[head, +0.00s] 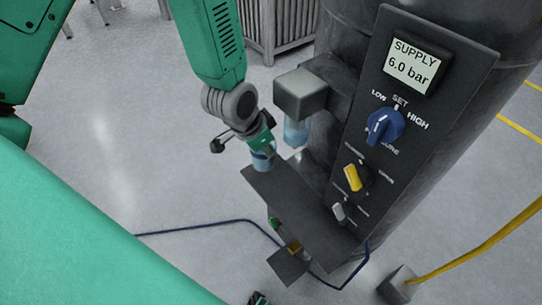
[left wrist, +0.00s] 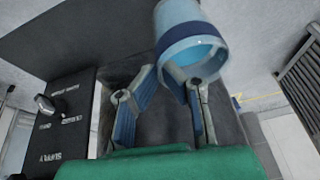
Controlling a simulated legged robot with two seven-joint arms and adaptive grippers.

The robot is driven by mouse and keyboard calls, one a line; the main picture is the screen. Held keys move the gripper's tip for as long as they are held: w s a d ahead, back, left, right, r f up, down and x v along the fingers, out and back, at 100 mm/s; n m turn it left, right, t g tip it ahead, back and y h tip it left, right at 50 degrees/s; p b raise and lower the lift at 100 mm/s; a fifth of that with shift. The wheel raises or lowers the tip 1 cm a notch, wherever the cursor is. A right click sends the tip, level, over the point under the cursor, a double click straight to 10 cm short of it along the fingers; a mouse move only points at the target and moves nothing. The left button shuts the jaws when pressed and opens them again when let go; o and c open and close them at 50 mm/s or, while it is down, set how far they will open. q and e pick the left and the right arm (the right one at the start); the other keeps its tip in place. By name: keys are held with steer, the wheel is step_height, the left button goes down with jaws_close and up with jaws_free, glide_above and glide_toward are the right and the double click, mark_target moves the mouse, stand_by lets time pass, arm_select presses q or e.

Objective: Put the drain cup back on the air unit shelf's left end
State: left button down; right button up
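The drain cup (head: 262,160) is pale blue with a dark blue band. It stands at the left end of the dark air unit shelf (head: 300,205). In the left wrist view the cup (left wrist: 188,28) shows its open mouth towards the camera, at the edge of the shelf (left wrist: 115,35). My left gripper (head: 264,146) is right above the cup. In the wrist view its fingers (left wrist: 160,82) are apart with an empty gap between them; the right finger overlaps the cup's rim, and I cannot tell if it touches.
A grey filter block (head: 301,94) with a blue bowl (head: 296,132) juts out just right of the gripper. The control panel (head: 400,120), with knobs and a 6.0 bar display, stands on a dark tank. A blue hose (head: 200,226) crosses the floor. Open floor lies left.

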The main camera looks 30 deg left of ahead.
mark_target(264, 169)
arm_select(q)
steer(key=f, duration=0.1)
steer(key=a+f, duration=0.1)
steer(key=f, duration=0.1)
steer(key=shift+a+f, duration=0.15)
steer(key=shift+f, duration=0.2)
steer(key=shift+d+r, duration=0.1)
steer(key=shift+d, duration=1)
steer(key=c, duration=1.9)
jaws_free()
steer(key=shift+o, duration=0.9)
steer(key=shift+a, duration=0.25)
steer(key=shift+a+f, duration=0.25)
steer(key=shift+a, duration=0.45)
steer(key=shift+d+r, duration=0.15)
steer(key=shift+r, duration=0.1)
steer(key=v, duration=1.2)
steer(key=s+a+f+n+g+y, duration=0.25)
steer(key=s+f+n+g, duration=0.2)
steer(key=s+f, duration=1.4)
step_height(264, 169, down, 12)
steer(key=b, duration=1)
steer(key=shift+w+r+t+h, duration=0.15)
steer(key=shift+w+t+h, duration=0.1)
steer(key=shift+t+h, duration=0.2)
arm_select(e)
step_height(264, 169, down, 10)
steer(key=shift+a+r, duration=0.15)
steer(key=shift+a, duration=0.2)
